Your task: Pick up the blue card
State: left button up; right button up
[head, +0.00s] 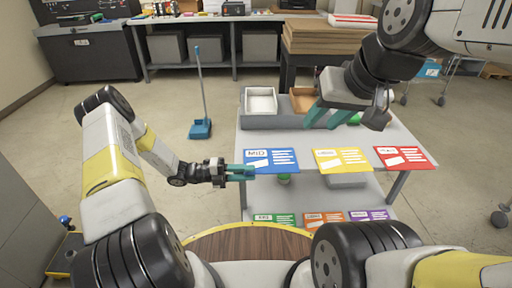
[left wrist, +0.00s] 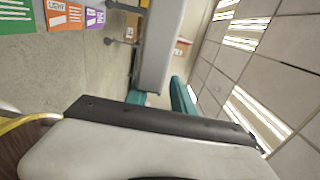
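The blue card (head: 271,161) lies at the front left edge of the grey table, with white print on it. My left gripper (head: 242,172) is at the card's left edge in the head view; I cannot tell whether it touches it. In the left wrist view its teal fingers (left wrist: 162,97) stand apart, with the grey table's edge showing beyond the gap. The blue card cannot be made out there. My right gripper (head: 328,116) is over the table, behind the yellow card, its teal fingers apart and empty.
A yellow card (head: 342,160) and a red card (head: 402,157) lie along the same table edge (head: 222,0). Green (head: 274,219), orange (head: 324,217) and purple (head: 368,215) cards are on the lower shelf. Trays (head: 261,101) stand at the table's back.

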pick_arm(q)
jog(key=shift+d, duration=1.05)
grip_shut()
dwell(0.5)
